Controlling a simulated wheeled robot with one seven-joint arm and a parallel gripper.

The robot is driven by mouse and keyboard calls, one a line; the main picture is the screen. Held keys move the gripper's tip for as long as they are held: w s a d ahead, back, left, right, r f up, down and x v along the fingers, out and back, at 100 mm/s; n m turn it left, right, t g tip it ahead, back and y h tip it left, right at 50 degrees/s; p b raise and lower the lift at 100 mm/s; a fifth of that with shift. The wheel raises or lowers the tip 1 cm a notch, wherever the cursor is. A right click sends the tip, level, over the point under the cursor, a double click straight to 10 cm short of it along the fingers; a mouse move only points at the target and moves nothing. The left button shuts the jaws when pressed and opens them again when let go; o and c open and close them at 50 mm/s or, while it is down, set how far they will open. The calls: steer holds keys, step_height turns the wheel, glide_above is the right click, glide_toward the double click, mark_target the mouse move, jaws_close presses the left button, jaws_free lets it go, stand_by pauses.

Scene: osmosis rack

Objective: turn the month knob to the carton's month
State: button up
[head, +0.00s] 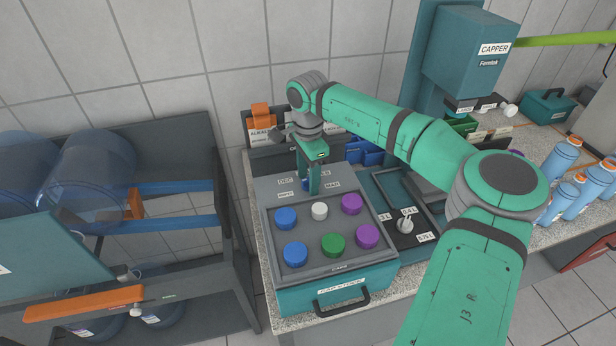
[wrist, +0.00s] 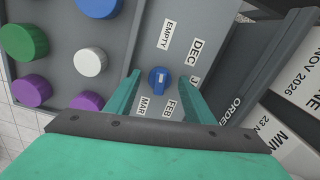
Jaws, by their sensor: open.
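The month knob (wrist: 158,77) is a small blue dial with a short white mark on its face; I cannot tell clearly which label the mark points to. Labels reading EMPTY, DEC, FEB and MAR surround it on a grey panel, with another partly hidden by a finger. My gripper (wrist: 160,84) is open, its green fingers on either side of the knob with gaps showing. In the head view my gripper (head: 311,184) points down at the panel and largely hides the knob. A white card or carton face (wrist: 299,82) reads NOV 2026; another below it is cut off.
A teal box (head: 335,293) has a grey tray with blue, white, purple and green caps in front of the panel. A switch panel (head: 405,226) lies to the right, with blue bottles (head: 558,160) farther right.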

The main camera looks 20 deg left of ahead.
steer(key=c, duration=1)
steer(key=shift+c, duration=0.2)
steer(key=shift+m, duration=0.3)
steer(key=m, duration=0.9)
steer(key=shift+m, duration=0.4)
steer(key=m, duration=0.4)
steer(key=shift+m, duration=0.3)
steer(key=m, duration=0.4)
steer(key=shift+m, duration=0.3)
